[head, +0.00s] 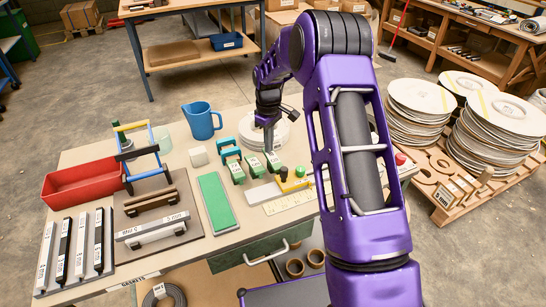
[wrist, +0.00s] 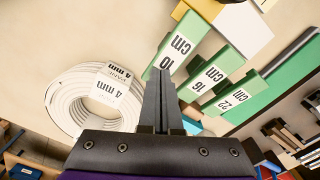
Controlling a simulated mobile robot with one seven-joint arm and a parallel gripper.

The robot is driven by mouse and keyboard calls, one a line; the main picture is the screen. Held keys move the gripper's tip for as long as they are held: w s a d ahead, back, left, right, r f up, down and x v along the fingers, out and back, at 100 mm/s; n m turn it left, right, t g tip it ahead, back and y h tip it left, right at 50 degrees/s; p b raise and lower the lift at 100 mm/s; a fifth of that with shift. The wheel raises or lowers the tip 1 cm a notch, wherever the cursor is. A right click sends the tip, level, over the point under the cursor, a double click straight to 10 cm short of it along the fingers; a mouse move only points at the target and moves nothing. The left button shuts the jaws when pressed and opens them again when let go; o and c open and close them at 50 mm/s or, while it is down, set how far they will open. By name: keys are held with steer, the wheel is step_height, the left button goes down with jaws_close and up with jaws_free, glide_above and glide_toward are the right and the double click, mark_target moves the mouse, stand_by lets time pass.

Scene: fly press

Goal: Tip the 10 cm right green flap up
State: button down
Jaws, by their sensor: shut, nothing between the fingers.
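The right green flap (head: 272,161) is the rightmost of three green flaps on the table. Its white label reads 10 cm in the wrist view (wrist: 182,47). The 16 cm flap (wrist: 212,82) and the 22 cm flap (wrist: 240,98) lie beside it. My gripper (wrist: 165,72) is shut and empty, its fingertips at the near end of the 10 cm flap. In the head view my gripper (head: 268,148) points down just behind that flap. I cannot tell whether the tips touch it. The flap's underside is hidden.
A white coil labelled 4 mm (wrist: 90,112) lies close beside my gripper. A yellow block with a dark knob (head: 296,181) is in front of the right flap. A blue jug (head: 200,121) and a teal frame (head: 228,154) stand left. My arm hides the table's right part.

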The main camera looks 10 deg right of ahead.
steer(key=shift+f, duration=0.25)
steer(key=shift+r, duration=0.2)
steer(key=shift+r+p, duration=1.9)
steer(key=shift+r, duration=1.45)
